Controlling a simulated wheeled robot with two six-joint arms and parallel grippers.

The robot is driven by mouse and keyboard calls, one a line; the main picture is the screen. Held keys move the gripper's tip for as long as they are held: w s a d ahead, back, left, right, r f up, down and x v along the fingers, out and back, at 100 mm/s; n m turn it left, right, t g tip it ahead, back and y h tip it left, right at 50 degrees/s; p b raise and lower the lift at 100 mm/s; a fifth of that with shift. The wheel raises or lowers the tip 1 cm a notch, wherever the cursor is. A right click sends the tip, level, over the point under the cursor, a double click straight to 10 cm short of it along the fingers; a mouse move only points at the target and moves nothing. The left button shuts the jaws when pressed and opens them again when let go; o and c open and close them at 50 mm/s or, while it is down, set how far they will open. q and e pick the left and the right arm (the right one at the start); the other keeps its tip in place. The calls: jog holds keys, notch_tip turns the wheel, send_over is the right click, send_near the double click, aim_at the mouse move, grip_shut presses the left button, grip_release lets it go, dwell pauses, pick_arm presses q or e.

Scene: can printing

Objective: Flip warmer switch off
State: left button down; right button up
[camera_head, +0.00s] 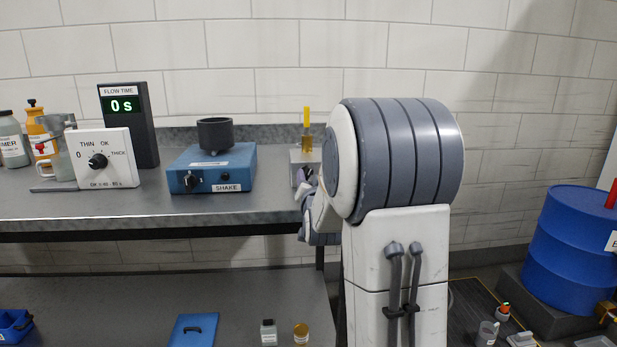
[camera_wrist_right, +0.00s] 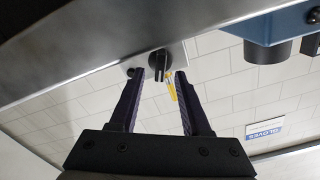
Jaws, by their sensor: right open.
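The silver box I take to be the warmer (camera_head: 296,156) stands at the right end of the bench, with a yellow-handled item (camera_head: 306,118) upright at it. My right arm hides much of its front. In the right wrist view, which is upside down, a pale panel (camera_wrist_right: 176,50) carries a black knob-like switch (camera_wrist_right: 159,64). My right gripper (camera_head: 305,182) is before the box; in the wrist view its open, empty fingers (camera_wrist_right: 158,76) lie on either side of the switch. Contact cannot be told. My left gripper is out of view.
A blue shaker (camera_head: 212,168) with a black cup stands left of the box on the steel bench (camera_head: 150,208). A flow timer (camera_head: 128,124) and a white dial box (camera_head: 105,158) are further left. A blue drum (camera_head: 570,245) stands at the right.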

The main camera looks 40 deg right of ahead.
aim_at(307, 174)
jog(key=shift+x, duration=1.45)
grip_shut()
jog(key=shift+f+n+b, duration=0.15)
jog(key=shift+n+b, duration=0.6)
jog(key=shift+n, duration=0.15)
jog(key=n+b, duration=0.1)
jog(key=n, duration=0.2)
jog(key=shift+a, duration=0.1)
grip_release()
